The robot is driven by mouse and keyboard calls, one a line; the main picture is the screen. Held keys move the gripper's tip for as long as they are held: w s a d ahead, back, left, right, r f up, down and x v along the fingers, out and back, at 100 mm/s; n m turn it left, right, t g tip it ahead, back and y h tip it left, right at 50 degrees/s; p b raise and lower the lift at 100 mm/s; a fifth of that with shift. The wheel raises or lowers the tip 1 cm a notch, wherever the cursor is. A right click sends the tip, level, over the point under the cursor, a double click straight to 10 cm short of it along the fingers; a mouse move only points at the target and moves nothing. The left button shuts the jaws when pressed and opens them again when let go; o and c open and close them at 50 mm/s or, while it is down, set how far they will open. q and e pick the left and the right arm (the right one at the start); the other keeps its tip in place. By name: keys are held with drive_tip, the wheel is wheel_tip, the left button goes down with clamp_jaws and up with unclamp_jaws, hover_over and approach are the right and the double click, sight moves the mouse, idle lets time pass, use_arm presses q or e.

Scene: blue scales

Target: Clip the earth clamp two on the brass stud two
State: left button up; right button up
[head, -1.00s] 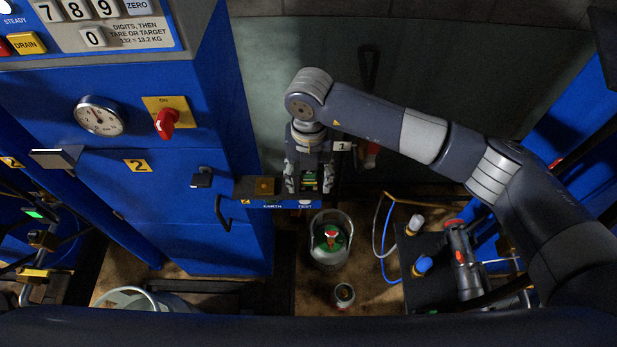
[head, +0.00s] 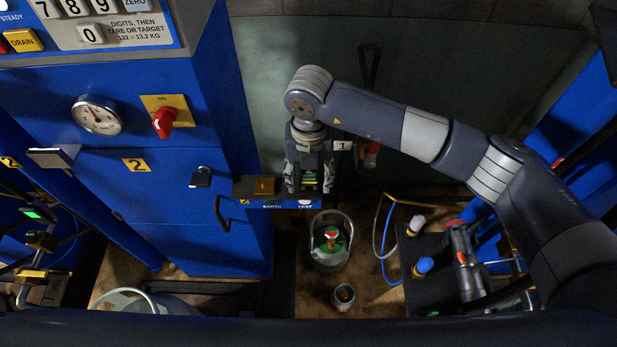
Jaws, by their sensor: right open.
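My right gripper (head: 309,187) points down above the blue rail with the EARTH and TEST labels, beside the tall blue cabinet. Its fingers are apart. No number on the clamp or stud can be read. My left gripper does not show.
The blue cabinet (head: 170,215) has a gauge (head: 97,115), a red switch (head: 165,122) and a black handle (head: 221,213). Below are a bucket (head: 331,256) holding a green and red item, and a small cup (head: 343,297). Hoses and a dark stand (head: 430,275) are at right.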

clamp_jaws()
drive_tip(key=shift+r, duration=0.1)
drive_tip(key=shift+r+p, duration=1.3)
drive_tip(key=shift+r, duration=1.65)
